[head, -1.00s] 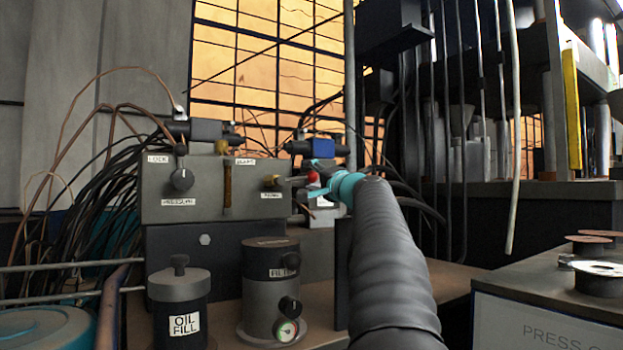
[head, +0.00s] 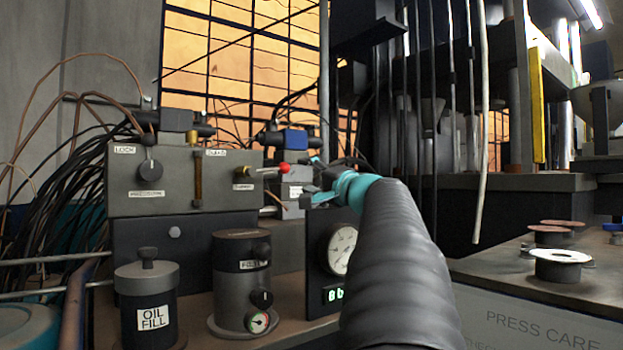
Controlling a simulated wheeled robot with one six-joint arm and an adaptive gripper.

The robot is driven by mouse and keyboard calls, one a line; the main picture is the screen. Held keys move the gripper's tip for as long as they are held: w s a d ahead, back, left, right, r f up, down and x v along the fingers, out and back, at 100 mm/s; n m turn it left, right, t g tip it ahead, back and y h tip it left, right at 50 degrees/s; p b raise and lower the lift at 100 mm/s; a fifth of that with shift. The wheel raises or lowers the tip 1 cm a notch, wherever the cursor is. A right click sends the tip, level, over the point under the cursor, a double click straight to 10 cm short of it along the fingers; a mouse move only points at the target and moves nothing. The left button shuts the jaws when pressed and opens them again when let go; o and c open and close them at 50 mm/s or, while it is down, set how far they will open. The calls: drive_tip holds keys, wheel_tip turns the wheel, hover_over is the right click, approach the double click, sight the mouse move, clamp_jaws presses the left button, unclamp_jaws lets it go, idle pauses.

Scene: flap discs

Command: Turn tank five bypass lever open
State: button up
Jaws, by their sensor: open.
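A lever with a red ball knob (head: 284,168) sticks out to the right from a brass valve (head: 243,171) on the right part of the grey control block (head: 185,195). The small label under the valve is too small to read, and no tank number can be made out. My gripper (head: 315,180), teal, is open and empty just right of the red knob. A gap shows between them in the picture; how far apart they are in depth I cannot tell. My black-sleeved arm hides part of the bench below the gripper.
An oil fill canister (head: 148,285) and a filter canister (head: 240,275) stand in front of the block. A dial gauge (head: 341,250) sits on a dark panel beside my arm. Flap discs (head: 560,257) lie on the press-care box at right.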

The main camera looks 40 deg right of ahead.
drive_tip(key=shift+s, duration=0.4)
drive_tip(key=c, duration=0.5)
drive_tip(key=shift+d+r+p, duration=0.15)
drive_tip(key=shift+r+p, duration=0.2)
drive_tip(key=shift+p, duration=0.15)
drive_tip(key=c, duration=0.4)
drive_tip(key=r+p, duration=0.1)
drive_tip(key=r, duration=0.1)
drive_tip(key=r+n+p, duration=0.1)
drive_tip(key=r+p, duration=0.1)
drive_tip(key=d+r+n+p, duration=0.1)
drive_tip(key=r, duration=0.1)
drive_tip(key=shift+s+r, duration=0.2)
drive_tip(key=shift+s, duration=0.1)
clamp_jaws()
wheel_tip(320, 180, up, 2)
drive_tip(key=n+g+p, duration=0.3)
drive_tip(key=n+p, duration=0.2)
drive_tip(key=n, duration=0.6)
hover_over(270, 170)
drive_tip(key=s+d, duration=0.3)
drive_tip(key=d, duration=0.2)
drive_tip(key=shift+w+a+f+b, duration=0.15)
drive_tip(key=shift+f+b, duration=0.35)
drive_tip(key=shift+f, duration=0.5)
drive_tip(key=shift+s+a+f+b, duration=0.1)
drive_tip(key=shift+a+f+b, duration=0.25)
drive_tip(key=shift+f, duration=0.6)
